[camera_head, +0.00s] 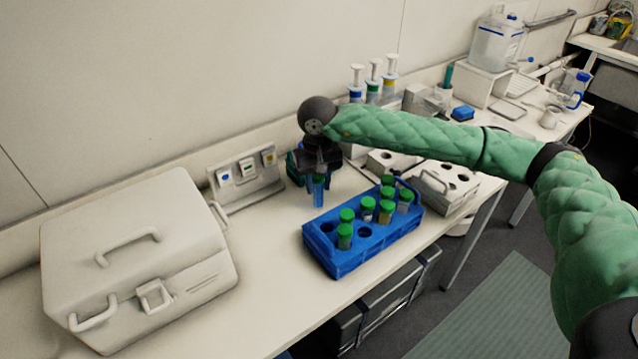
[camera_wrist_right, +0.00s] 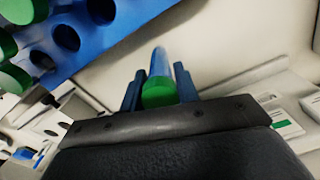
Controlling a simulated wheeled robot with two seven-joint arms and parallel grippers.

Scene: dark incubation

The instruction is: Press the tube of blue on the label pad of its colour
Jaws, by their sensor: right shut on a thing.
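My right gripper (camera_head: 318,174) is shut on the blue tube (camera_head: 318,192), which hangs upright above the bench between the blue rack and the label stand. In the right wrist view the tube (camera_wrist_right: 160,75) shows a green cap and a blue body between the fingers (camera_wrist_right: 160,92). The label stand (camera_head: 245,178) stands against the wall to the left of the gripper. It carries a blue pad (camera_head: 225,176), a green pad (camera_head: 247,167) and a yellow pad (camera_head: 269,157). The tube is apart from the pads. My left gripper is not in view.
A blue rack (camera_head: 335,264) with several green-capped tubes stands to the right, at the bench's front edge. A large white case (camera_head: 140,255) fills the left. A white block with holes (camera_head: 445,190) and syringe-like dispensers (camera_head: 356,84) stand behind the rack. Bench in front of the stand is clear.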

